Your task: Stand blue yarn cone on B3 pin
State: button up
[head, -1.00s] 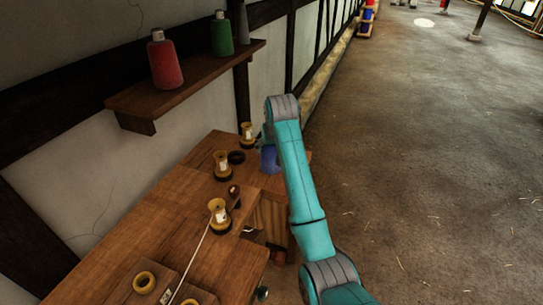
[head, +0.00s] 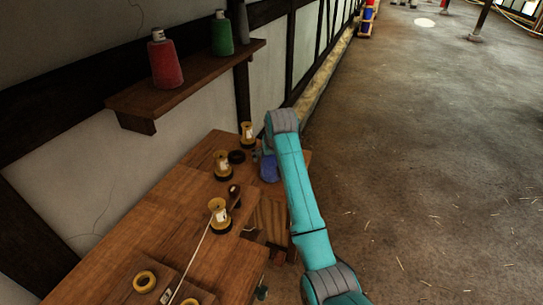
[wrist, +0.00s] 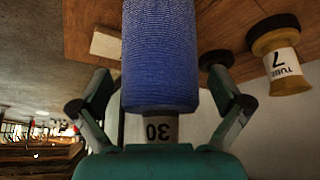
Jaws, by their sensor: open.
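The blue yarn cone (wrist: 159,55) fills the middle of the wrist view, its label reading 30 at the near end. My gripper (wrist: 160,100) is open, with one finger on each side of the cone and visible gaps beside it. In the head view the blue cone (head: 269,168) is at the far end of the bench, partly hidden by my arm. My gripper's fingers are mostly hidden there. No B3 mark is readable, so I cannot tell which spot is the B3 pin or whether the cone is on a pin.
Yellow spools (head: 247,135) stand on the wooden bench (head: 160,225); one in the wrist view (wrist: 279,62) is marked TUBE 7. A black ring (head: 236,156) lies near the cone. A wall shelf (head: 185,85) holds red and green cones. Open floor lies right.

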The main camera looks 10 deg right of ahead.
jog(key=shift+r, duration=0.15)
jog(key=v, duration=1.2)
